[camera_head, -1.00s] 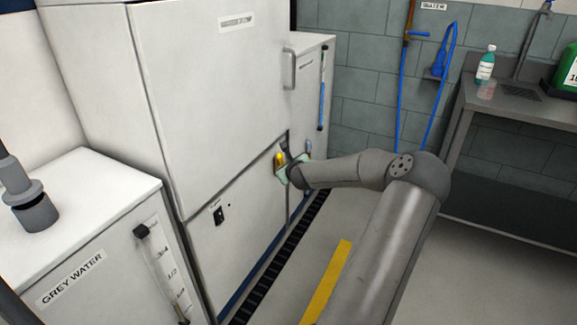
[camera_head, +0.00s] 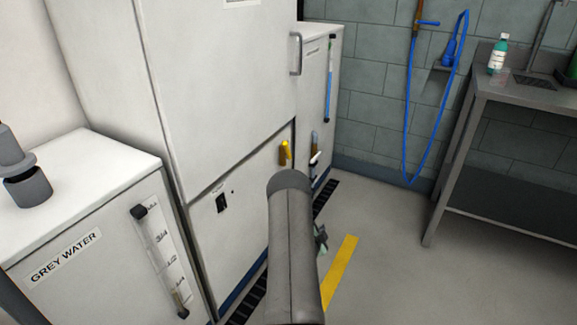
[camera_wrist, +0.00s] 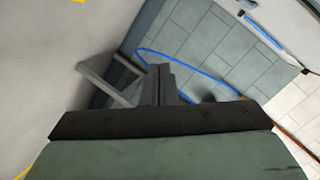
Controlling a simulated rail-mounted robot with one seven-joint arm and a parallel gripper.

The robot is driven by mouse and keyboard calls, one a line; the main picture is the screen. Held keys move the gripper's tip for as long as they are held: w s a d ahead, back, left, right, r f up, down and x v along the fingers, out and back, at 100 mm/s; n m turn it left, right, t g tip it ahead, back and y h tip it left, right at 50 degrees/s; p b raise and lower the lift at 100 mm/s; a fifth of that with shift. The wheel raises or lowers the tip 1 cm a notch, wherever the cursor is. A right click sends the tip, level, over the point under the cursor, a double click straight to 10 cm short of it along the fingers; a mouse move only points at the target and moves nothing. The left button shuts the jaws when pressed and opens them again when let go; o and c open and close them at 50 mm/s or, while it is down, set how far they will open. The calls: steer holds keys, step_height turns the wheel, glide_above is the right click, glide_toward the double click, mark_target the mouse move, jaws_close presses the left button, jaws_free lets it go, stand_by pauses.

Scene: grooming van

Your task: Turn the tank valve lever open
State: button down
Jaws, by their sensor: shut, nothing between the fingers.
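A yellow lever (camera_head: 285,152) stands roughly upright on the front of the white lower cabinet in the head view. I cannot tell for certain which fitting is the tank valve lever. My gripper (camera_wrist: 163,75) is shut and empty in the wrist view. In the head view only a small greenish piece of it shows beside my arm, below and apart from the levers; the rest is hidden. No lever shows clearly in the wrist view.
A grey water tank (camera_head: 95,215) stands at the near left. A metal door handle (camera_head: 296,54) sticks out above the levers. A blue hose (camera_head: 408,110) hangs on the tiled wall, left of a metal bench (camera_head: 525,95). Floor between cabinet and bench looks clear.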

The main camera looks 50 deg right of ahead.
steer(key=w+r+n+t+h+b, duration=0.25)
steer(key=r+n+t, duration=0.2)
steer(key=n, duration=0.45)
steer(key=n+t+y, duration=0.2)
steer(key=n+t, duration=0.6)
steer(key=n, duration=0.3)
glide_toward(287, 150)
steer(key=shift+h, duration=0.25)
steer(key=b+x, duration=0.1)
steer(key=x, duration=0.1)
steer(key=b+x, duration=0.3)
steer(key=x, duration=0.1)
steer(key=shift+w+d+f, duration=0.2)
steer(key=shift+w+d, duration=0.15)
steer(key=shift+w, duration=0.05)
steer(key=shift+r, duration=0.1)
